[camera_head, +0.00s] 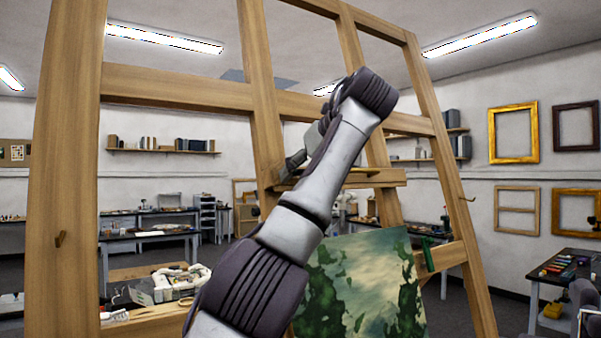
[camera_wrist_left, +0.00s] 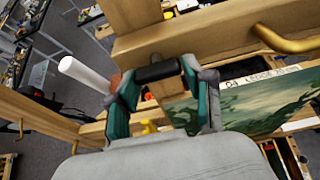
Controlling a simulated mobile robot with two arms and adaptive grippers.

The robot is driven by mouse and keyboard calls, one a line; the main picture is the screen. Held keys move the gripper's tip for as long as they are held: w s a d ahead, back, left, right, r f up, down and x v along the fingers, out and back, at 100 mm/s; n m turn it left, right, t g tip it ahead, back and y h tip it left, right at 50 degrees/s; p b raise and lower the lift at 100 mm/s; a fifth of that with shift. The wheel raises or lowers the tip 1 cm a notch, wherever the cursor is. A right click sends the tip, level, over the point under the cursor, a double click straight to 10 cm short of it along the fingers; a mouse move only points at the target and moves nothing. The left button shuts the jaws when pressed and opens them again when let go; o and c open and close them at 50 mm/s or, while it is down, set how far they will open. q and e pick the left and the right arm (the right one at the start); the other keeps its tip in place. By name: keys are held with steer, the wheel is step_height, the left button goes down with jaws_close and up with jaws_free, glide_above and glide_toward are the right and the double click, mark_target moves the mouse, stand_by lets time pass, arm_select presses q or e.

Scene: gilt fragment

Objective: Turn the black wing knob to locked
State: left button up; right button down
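My left arm rises across the middle of the head view and bends back toward the wooden easel's upright. Its gripper (camera_head: 288,168) is small there, beside a wooden ledge and partly hidden by the arm. In the left wrist view the two teal-padded fingers of my left gripper (camera_wrist_left: 158,78) stand apart. A short black bar, seemingly the black wing knob (camera_wrist_left: 156,72), spans the gap between the fingertips in front of pale wood. Whether the fingers press on it is unclear. Its locked mark is not legible. My right gripper is not in view.
The easel (camera_head: 65,170) fills the near space, with a green painting (camera_head: 370,280) low on it. In the left wrist view a white cylinder (camera_wrist_left: 85,75) and a brass hook (camera_wrist_left: 285,40) are close to the gripper. Cluttered workbenches (camera_head: 165,236) stand behind.

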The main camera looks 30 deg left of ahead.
arm_select(q)
steer(key=shift+o, duration=1.3)
steer(key=shift+d+r, duration=0.1)
steer(key=v, duration=0.7)
steer(key=shift+d, duration=0.2)
steer(key=shift+a+r, duration=0.1)
steer(key=shift+s, duration=0.15)
